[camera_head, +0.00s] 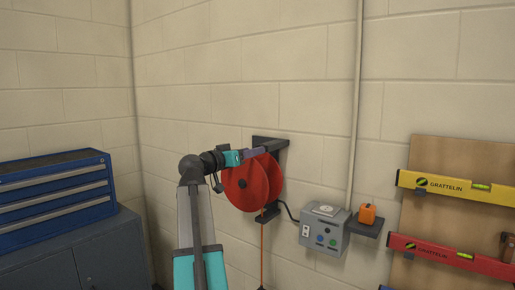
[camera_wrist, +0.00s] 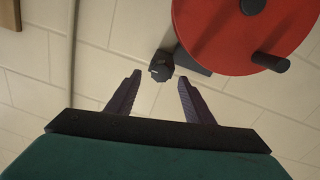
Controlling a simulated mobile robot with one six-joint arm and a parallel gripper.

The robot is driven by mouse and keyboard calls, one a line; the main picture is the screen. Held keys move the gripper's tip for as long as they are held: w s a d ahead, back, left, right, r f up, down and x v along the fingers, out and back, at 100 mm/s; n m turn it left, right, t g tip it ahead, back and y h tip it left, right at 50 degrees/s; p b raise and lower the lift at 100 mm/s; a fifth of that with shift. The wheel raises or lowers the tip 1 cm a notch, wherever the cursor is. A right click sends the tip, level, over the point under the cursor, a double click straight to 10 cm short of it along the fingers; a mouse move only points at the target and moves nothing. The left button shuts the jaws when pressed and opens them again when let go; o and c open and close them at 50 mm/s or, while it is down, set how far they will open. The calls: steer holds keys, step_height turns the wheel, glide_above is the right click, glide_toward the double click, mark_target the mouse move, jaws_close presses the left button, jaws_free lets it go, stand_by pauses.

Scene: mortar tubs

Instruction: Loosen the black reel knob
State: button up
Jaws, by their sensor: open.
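The red reel (camera_head: 245,185) hangs on the wall from a dark bracket (camera_head: 272,143). In the wrist view the red reel (camera_wrist: 225,40) fills the upper right, with a dark hub and a dark crank handle (camera_wrist: 270,62). A small black knob (camera_wrist: 161,66) shows beside the reel's rim, at the end of a dark bracket arm. My gripper (camera_wrist: 160,82) is open and empty. The knob lies ahead of the gap between the fingertips, apart from both. In the head view my gripper (camera_head: 256,153) is at the reel's top, and the knob cannot be made out there.
A grey control box (camera_head: 323,231) and a small shelf with an orange item (camera_head: 367,213) are right of the reel. A conduit (camera_head: 355,110) runs up the wall. Spirit levels hang on a board (camera_head: 455,150) at right. A blue drawer chest (camera_head: 55,195) stands at left.

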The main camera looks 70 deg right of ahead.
steer(key=shift+p+x, duration=0.4)
steer(key=shift+x, duration=1.45)
